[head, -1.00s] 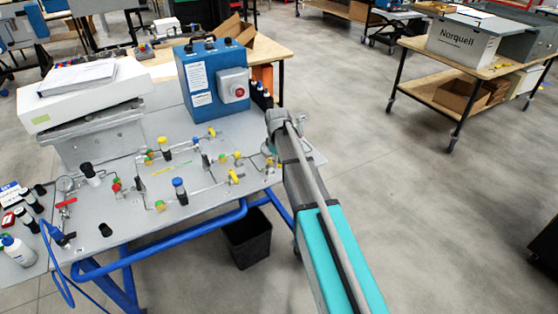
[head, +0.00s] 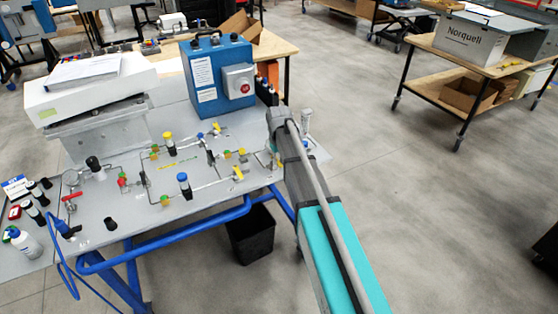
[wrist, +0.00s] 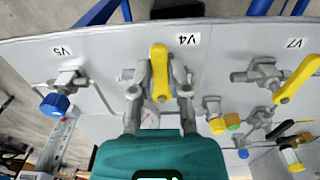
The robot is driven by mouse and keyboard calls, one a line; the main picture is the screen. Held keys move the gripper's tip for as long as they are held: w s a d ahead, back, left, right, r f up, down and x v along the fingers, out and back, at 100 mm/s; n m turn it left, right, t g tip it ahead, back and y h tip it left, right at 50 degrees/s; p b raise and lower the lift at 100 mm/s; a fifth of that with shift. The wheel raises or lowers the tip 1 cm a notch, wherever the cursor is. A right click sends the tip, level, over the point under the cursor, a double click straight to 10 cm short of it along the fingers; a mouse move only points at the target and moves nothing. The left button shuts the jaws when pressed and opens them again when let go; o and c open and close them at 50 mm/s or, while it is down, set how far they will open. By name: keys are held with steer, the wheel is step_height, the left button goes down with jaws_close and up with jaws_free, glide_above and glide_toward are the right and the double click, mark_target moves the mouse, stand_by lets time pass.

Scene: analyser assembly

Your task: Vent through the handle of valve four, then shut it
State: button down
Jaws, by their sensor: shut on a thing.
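Valve four is marked V4 in the wrist view, and its yellow lever handle (wrist: 159,72) runs up and down the picture. My gripper (wrist: 160,82) is shut on this handle, with one grey finger on each side. The valve body behind the handle is mostly hidden by the handle and fingers. In the head view my arm reaches over the right end of the grey panel (head: 130,215) and hides most of the gripper and valve four.
In the wrist view, V5 with a blue knob (wrist: 55,104) is left and V7's yellow lever (wrist: 296,80) is right. In the head view, a blue box with a red button (head: 205,82) stands behind the panel. A black bin (head: 250,235) is below.

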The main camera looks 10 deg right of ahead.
steer(key=c, duration=0.6)
jaws_free()
steer(key=shift+d+n, duration=0.1)
steer(key=shift+n, duration=0.3)
